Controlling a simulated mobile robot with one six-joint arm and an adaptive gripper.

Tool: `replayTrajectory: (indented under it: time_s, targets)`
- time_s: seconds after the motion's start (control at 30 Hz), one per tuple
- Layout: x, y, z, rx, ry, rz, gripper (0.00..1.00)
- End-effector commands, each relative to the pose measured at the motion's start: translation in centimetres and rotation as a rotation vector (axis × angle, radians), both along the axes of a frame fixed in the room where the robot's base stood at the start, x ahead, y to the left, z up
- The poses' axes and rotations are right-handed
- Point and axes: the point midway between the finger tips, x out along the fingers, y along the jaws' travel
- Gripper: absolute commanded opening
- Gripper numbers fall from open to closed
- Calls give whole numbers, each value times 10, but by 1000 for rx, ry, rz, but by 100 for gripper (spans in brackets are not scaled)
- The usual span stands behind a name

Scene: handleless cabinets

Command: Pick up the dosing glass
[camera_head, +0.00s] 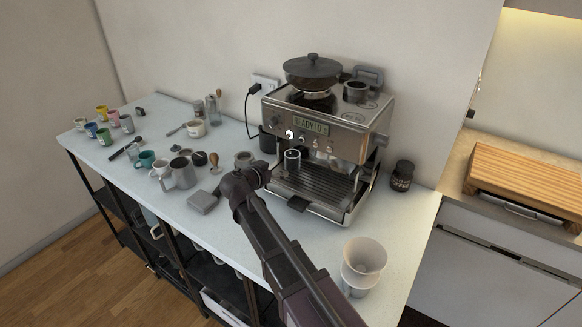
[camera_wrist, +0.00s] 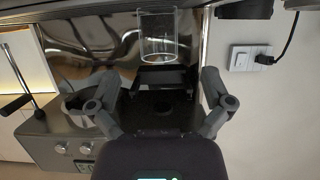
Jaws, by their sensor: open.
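The dosing glass is a clear, straight-sided glass (camera_head: 292,160) on the drip tray of the espresso machine, under its front, in the head view. In the wrist view, which looks upside down, the clear glass (camera_wrist: 158,36) is at the top middle. My gripper (camera_wrist: 159,76) is open, with one finger on each side of the picture. The glass lies in line with the gap, beyond the fingertips, and nothing is held. In the head view my gripper (camera_head: 256,178) is just left of the machine's tray; its fingers are hard to make out there.
The espresso machine (camera_head: 325,125) stands close around the glass, its front overhanging it. A white cone-shaped cup (camera_head: 363,262) stands at the counter's front right. A dark jar (camera_head: 402,176) is right of the machine. Mugs and a steel pitcher (camera_head: 181,174) stand left.

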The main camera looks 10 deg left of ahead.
Motion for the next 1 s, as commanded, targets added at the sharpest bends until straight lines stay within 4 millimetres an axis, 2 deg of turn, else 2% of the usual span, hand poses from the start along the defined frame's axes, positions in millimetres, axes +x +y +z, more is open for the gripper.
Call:
replayTrajectory:
  time_s: [0.1,0.3,0.83,1.0]
  targets:
    - [19,-6,-10,1,0,-1,100]
    - [39,-13,-16,0,0,0,100]
    - [45,-15,-18,0,0,2,100]
    - [55,-19,-23,0,0,1,100]
